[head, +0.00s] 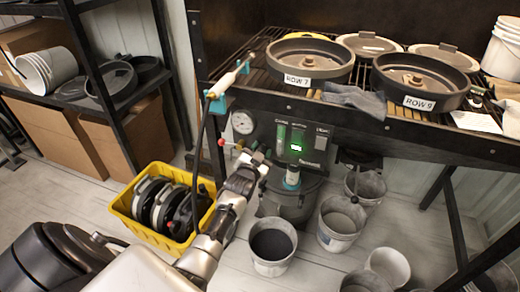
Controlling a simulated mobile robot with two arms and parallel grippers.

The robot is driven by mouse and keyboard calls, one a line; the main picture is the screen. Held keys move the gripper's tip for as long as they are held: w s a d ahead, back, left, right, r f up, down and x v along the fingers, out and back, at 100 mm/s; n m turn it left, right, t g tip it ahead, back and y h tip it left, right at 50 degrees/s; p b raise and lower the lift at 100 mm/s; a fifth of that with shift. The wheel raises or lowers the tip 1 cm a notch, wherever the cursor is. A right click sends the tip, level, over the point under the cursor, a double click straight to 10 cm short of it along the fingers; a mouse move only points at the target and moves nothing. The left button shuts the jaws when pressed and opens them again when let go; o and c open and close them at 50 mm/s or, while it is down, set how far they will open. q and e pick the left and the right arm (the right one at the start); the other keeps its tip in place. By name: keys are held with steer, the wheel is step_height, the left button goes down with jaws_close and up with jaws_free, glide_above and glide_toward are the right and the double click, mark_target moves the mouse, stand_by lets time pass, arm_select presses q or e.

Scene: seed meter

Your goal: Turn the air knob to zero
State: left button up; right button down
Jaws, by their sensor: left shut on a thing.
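My left gripper (255,160) reaches up from the bottom, in front of the left part of the dark control panel, just below the round pressure gauge (243,122). It is shut on what appears to be the air knob, which its fingers mostly hide. I cannot read the knob's setting or the gauge needle. A small red knob (221,142) sits to the left of the fingers. My right gripper is not in view.
Below are a yellow crate (125,205) with black discs, a dark canister (290,205) and several buckets (272,262).

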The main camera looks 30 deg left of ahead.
arm_select(q)
steer(key=shift+f+n+p, duration=0.1)
steer(key=shift+n+p, duration=0.2)
steer(key=shift+n, duration=0.9)
steer(key=o, duration=0.9)
steer(key=p+v, duration=0.1)
steer(key=v, duration=0.9)
steer(key=shift+s, duration=0.4)
